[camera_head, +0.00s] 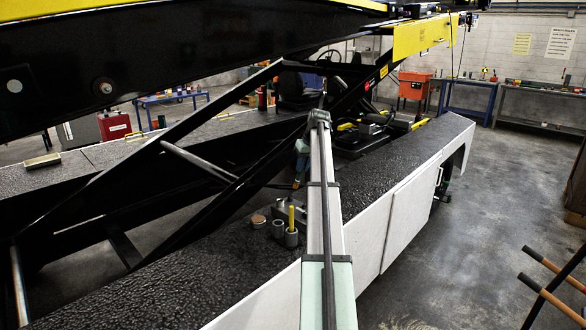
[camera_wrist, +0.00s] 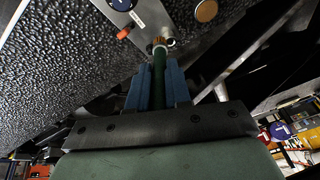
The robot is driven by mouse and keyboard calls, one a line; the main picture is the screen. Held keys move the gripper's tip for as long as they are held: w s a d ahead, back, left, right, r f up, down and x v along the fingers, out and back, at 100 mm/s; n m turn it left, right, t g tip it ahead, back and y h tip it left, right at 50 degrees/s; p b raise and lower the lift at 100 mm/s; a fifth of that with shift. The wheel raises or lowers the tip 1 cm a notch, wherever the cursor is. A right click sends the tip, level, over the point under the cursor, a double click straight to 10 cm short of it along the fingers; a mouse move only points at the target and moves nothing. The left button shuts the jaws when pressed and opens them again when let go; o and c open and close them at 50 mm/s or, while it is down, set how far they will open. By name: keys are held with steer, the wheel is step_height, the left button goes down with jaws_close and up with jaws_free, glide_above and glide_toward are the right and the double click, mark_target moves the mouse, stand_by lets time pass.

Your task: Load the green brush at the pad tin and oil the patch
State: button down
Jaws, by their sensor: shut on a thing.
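My gripper (camera_head: 299,172) hangs over the dark textured deck, left of my pale arm link. In the wrist view its two blue fingers are shut on the green brush (camera_wrist: 158,78). The brush points away from the gripper, with its pale collar and brownish tip beside a grey metal plate; I cannot tell whether they touch. A round tin with a brown top (camera_head: 258,221) stands on the deck, nearer the camera than the gripper. A brown disc (camera_wrist: 206,10) shows in the wrist view; it may be the same tin. I cannot make out the patch.
The grey plate (camera_wrist: 143,16) bears a label and a red knob (camera_wrist: 123,33). Black loader beams (camera_head: 205,145) cross close left of the gripper.

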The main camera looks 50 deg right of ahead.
steer(key=shift+f, duration=2.45)
steer(key=shift+w+r+x, duration=0.1)
steer(key=shift+w+x, duration=0.1)
steer(key=shift+x, duration=1.1)
steer(key=shift+w+r+x, duration=0.1)
steer(key=shift+w+x, duration=0.1)
steer(key=shift+x, duration=1.15)
steer(key=shift+w+x, duration=0.2)
steer(key=shift+x, duration=1.1)
steer(key=shift+s, duration=2.1)
step_height(320, 180, up, 8)
glide_above(296, 188)
steer(key=s, duration=0.3)
steer(key=shift+s+d, duration=0.1)
steer(key=shift+d, duration=0.2)
